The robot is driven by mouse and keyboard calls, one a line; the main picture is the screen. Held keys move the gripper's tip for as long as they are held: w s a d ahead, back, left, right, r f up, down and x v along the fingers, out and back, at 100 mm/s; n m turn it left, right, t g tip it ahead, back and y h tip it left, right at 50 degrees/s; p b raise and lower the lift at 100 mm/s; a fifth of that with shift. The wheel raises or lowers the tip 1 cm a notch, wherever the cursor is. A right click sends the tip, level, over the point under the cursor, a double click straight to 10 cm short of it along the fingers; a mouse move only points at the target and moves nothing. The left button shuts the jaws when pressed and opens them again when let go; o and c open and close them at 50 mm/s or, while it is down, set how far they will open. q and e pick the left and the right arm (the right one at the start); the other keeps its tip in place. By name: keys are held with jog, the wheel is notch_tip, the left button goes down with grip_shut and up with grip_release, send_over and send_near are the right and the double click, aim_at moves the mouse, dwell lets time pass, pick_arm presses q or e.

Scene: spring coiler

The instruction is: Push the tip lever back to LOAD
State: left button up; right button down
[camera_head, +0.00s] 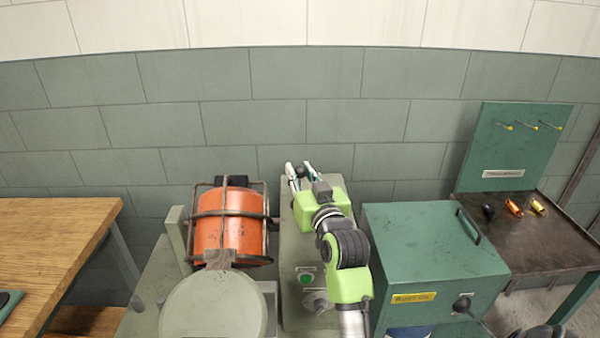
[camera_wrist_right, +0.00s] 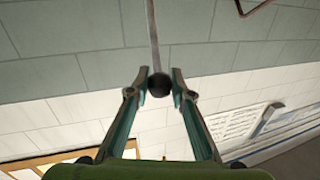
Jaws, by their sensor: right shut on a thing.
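The tip lever shows as a dark round knob on a thin grey rod (camera_wrist_right: 153,35) in the right wrist view. My right gripper (camera_wrist_right: 158,82) has its two fingers closed about the black knob (camera_wrist_right: 159,85). In the head view my right gripper (camera_head: 300,172) is at the top of the grey machine housing (camera_head: 293,262), beside the orange drum (camera_head: 228,222). The knob is partly visible between the fingertips there. The lever's lower part and any LOAD marking are hidden or unreadable. My left gripper is not in view.
A wire cage surrounds the orange drum. A round grey lid-like disc (camera_head: 213,306) is in front of it. A green button (camera_head: 306,279) sits on the housing. A green cabinet (camera_head: 433,252) stands close right of my arm. A wooden table (camera_head: 50,226) is at the left.

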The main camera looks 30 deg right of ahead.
jog(key=shift+w+d+r+p, duration=0.1)
jog(key=shift+w+r+p, duration=0.2)
jog(key=shift+p, duration=0.25)
jog(key=w+d+g+p, duration=0.1)
jog(key=w+d+p, duration=0.2)
jog(key=w+d, duration=0.2)
jog(key=w+d+f+g+p, duration=0.1)
jog(key=w+d, duration=0.4)
jog(key=w, duration=0.6)
jog(key=shift+w+d+m+g+y+p, duration=0.15)
jog(key=shift+w+m+g+y+p, duration=0.3)
jog(key=shift+p, duration=0.7)
jog(key=shift+s+f, duration=0.1)
jog(key=shift+f, duration=0.05)
jog(key=c, duration=1.8)
grip_release()
jog(key=shift+o, duration=0.2)
jog(key=shift+d, duration=0.1)
jog(key=shift+s+r, duration=0.1)
jog(key=shift+r, duration=0.1)
